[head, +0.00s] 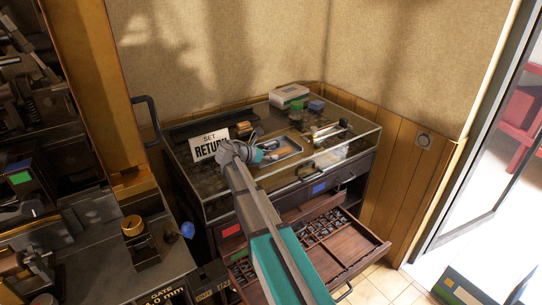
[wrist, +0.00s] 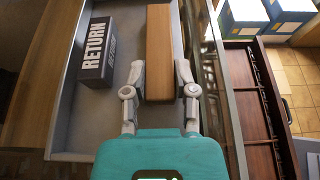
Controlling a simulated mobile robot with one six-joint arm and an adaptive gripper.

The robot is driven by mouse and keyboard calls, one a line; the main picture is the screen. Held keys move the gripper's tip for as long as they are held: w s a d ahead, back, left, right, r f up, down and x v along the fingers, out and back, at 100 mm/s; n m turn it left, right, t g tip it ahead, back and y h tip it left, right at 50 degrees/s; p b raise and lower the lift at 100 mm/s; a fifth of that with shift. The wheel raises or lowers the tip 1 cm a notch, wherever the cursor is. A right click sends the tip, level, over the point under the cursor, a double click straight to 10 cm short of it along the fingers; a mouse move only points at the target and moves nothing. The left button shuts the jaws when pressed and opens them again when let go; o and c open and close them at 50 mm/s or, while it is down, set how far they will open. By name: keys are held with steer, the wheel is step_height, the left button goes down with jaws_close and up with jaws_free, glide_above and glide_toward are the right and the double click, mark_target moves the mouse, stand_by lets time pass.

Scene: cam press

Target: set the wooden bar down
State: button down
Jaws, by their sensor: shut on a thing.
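The wooden bar (wrist: 159,38) is a long, light brown block in the wrist view, running away from me between the two grey fingers of my gripper (wrist: 160,72). The fingers are closed on the near part of its sides. The bar is over the grey tray (wrist: 66,112), near the tray's right side; I cannot tell whether it touches the floor of the tray. In the head view my gripper (head: 262,156) is at the near left end of the tray (head: 292,153) on the glass-topped cabinet. I cannot make out the bar there.
A dark block lettered RETURN (wrist: 97,50) lies in the tray left of the bar. A white SET RETURN sign (head: 209,144) stands left of my gripper. A white and green box (head: 289,96) is at the back. An open drawer (head: 325,232) juts out below the cabinet.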

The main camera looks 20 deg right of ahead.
steer(key=shift+c, duration=2.1)
jaws_free()
steer(key=shift+r, duration=0.1)
steer(key=shift+r+p, duration=0.1)
steer(key=shift+p, duration=0.2)
steer(key=p+v, duration=0.4)
steer(key=v, duration=0.6)
steer(key=shift+a+r, duration=0.15)
steer(key=shift+r, duration=0.05)
steer(key=shift+v, duration=0.8)
steer(key=shift+f, duration=0.1)
